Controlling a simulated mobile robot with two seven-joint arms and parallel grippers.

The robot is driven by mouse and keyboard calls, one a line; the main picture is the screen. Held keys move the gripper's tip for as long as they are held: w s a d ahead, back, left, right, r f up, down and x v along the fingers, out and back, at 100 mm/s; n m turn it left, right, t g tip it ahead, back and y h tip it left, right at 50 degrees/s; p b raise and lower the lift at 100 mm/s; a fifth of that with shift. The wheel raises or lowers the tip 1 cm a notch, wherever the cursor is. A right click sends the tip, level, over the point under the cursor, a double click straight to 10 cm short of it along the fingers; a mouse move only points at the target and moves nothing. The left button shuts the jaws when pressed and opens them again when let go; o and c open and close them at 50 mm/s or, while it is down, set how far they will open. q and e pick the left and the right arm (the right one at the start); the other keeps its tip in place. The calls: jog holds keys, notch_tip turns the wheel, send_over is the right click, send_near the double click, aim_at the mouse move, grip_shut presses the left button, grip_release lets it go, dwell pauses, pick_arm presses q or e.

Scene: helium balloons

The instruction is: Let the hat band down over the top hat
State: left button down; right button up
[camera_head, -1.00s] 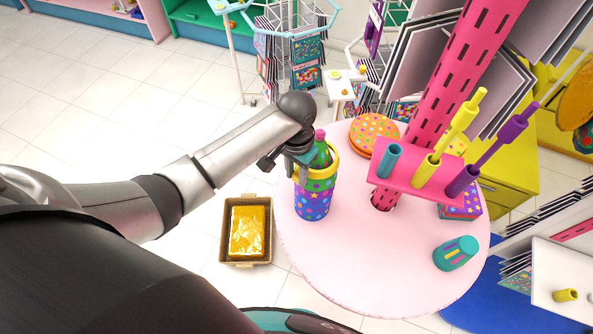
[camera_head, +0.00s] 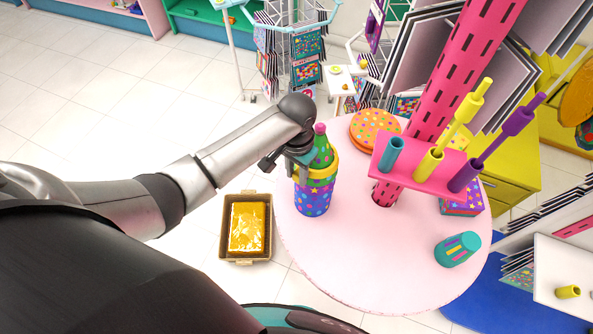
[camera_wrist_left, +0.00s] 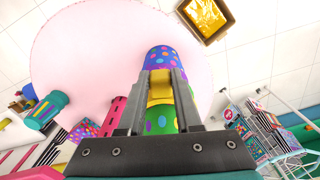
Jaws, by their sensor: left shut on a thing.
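The hat stack stands upright near the left edge of the pink round table (camera_head: 360,265): a spotted purple-blue cylinder (camera_head: 312,203) below and a dotted green cone (camera_head: 324,154) with a pink tip above. The yellow hat band (camera_head: 329,172) is around the green part, just above the purple cylinder. My left gripper (camera_head: 299,158) is shut on the band at its left side. In the left wrist view the yellow band (camera_wrist_left: 160,90) shows between my fingers, with purple and green beyond and before it. The band's far side is partly hidden. My right gripper is out of view.
A pink rack (camera_head: 420,178) with teal, yellow and purple tubes stands right of the stack. An orange dotted disc (camera_head: 375,130) lies behind. A teal cup (camera_head: 457,249) is at the right. A tan tray (camera_head: 223,246) holding gold foil is left of the table. The front tabletop is clear.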

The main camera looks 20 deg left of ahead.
pick_arm(q)
jog(key=shift+f, duration=0.25)
jog(key=c, duration=0.5)
grip_release()
notch_tip(320, 180, up, 15)
jog(key=shift+r+p, duration=0.15)
jog(key=shift+p, duration=0.65)
